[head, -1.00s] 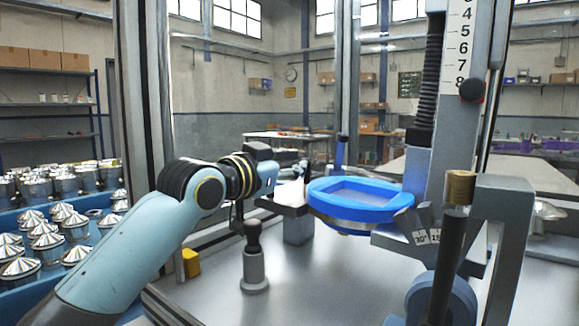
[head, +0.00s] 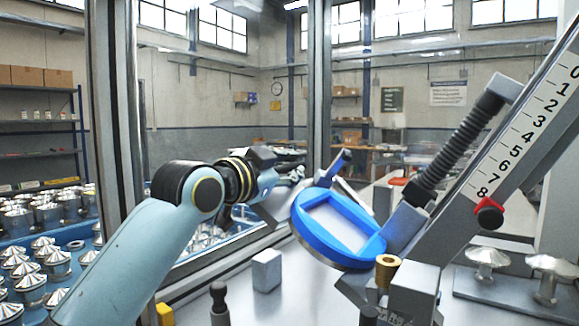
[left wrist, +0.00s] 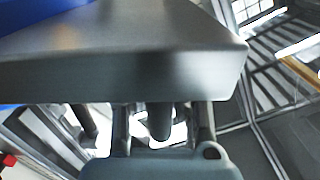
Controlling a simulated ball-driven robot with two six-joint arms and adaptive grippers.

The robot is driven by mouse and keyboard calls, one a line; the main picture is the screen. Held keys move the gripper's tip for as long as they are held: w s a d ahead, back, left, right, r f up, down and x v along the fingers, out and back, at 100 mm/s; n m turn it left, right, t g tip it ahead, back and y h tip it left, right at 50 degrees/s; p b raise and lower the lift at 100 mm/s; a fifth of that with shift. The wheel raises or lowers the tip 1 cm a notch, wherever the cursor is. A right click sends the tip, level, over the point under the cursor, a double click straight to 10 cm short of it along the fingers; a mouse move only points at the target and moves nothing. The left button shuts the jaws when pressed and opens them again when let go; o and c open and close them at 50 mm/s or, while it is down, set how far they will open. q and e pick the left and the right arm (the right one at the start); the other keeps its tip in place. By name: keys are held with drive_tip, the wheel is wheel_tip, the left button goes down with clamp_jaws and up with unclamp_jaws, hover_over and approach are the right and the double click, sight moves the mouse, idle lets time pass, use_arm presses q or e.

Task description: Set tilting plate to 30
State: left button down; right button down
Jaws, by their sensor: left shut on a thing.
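The tilting plate, with its blue ring (head: 338,228) and square opening, leans down to the right in the head view. The scaled column (head: 520,125) leans right with it. A red and black pointer knob (head: 489,215) sits by the 8 of that scale. The plate's angle marks are not readable. My left gripper (head: 286,180) is at the far left edge of the plate, shut on it; its fingertips are mostly hidden. The left wrist view shows the plate's grey slab (left wrist: 120,65) close up, with gripper parts (left wrist: 160,122) below it. My right gripper is not in view.
Cone-topped metal parts (head: 40,260) fill the left side. Frame posts (head: 118,130) rise behind my left arm.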

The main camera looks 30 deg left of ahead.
use_arm(q)
drive_tip(key=shift+r, duration=0.35)
drive_tip(key=c, duration=1.7)
unclamp_jaws()
drive_tip(key=o, duration=0.4)
drive_tip(key=shift+d, duration=0.15)
drive_tip(key=shift+c, duration=0.2)
drive_tip(key=shift+s+f, duration=0.1)
drive_tip(key=s+a, duration=0.1)
drive_tip(key=s, duration=1.1)
drive_tip(key=shift+a, duration=0.25)
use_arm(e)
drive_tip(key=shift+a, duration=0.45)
